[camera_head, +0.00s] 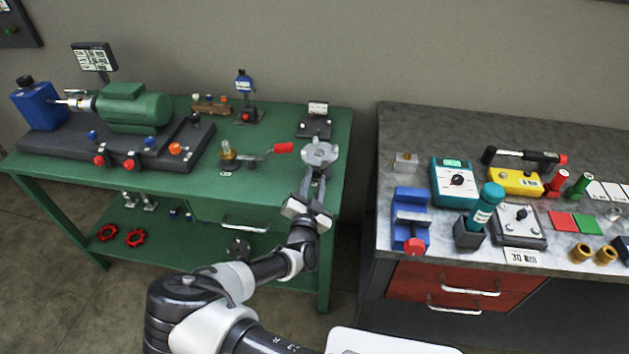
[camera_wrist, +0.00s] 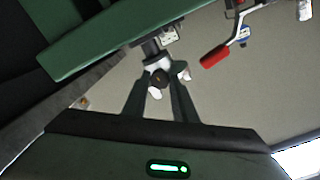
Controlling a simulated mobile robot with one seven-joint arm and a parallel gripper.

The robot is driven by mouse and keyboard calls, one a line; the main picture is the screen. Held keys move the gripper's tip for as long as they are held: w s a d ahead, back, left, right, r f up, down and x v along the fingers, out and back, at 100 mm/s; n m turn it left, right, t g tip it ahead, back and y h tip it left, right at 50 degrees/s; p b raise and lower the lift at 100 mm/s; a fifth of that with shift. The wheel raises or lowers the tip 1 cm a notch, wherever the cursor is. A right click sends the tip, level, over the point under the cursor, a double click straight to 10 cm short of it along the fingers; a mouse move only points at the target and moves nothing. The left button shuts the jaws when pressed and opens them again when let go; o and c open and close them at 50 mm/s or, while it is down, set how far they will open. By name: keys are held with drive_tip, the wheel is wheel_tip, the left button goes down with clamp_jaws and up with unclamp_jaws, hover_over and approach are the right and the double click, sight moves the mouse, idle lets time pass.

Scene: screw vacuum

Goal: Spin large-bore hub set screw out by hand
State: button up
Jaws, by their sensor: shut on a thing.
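A grey metal hub (camera_head: 320,153) with a flat round top stands at the right end of the green bench. My gripper (camera_head: 317,182) reaches up to its near side. In the wrist view my gripper (camera_wrist: 159,90) has its two fingers closed around a small dark screw head (camera_wrist: 161,77) in front of the pale hub body (camera_wrist: 152,62). The fingers partly hide the hub, and how deep the screw sits in it cannot be seen.
A lever with a red handle (camera_head: 283,148) lies just left of the hub, and a black block (camera_head: 314,128) stands behind it. A green pump motor (camera_head: 135,107) fills the bench's left side. A grey bench (camera_head: 390,150) with tools stands right, across a gap.

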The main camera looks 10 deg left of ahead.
drive_tip(key=shift+n, duration=2.2)
drive_tip(key=o, duration=1)
drive_tip(key=shift+o, duration=0.2)
drive_tip(key=shift+s, duration=0.1)
drive_tip(key=s+d, duration=0.1)
drive_tip(key=s, duration=1.6)
drive_tip(key=shift+b, duration=0.3)
drive_tip(key=shift+s, duration=0.1)
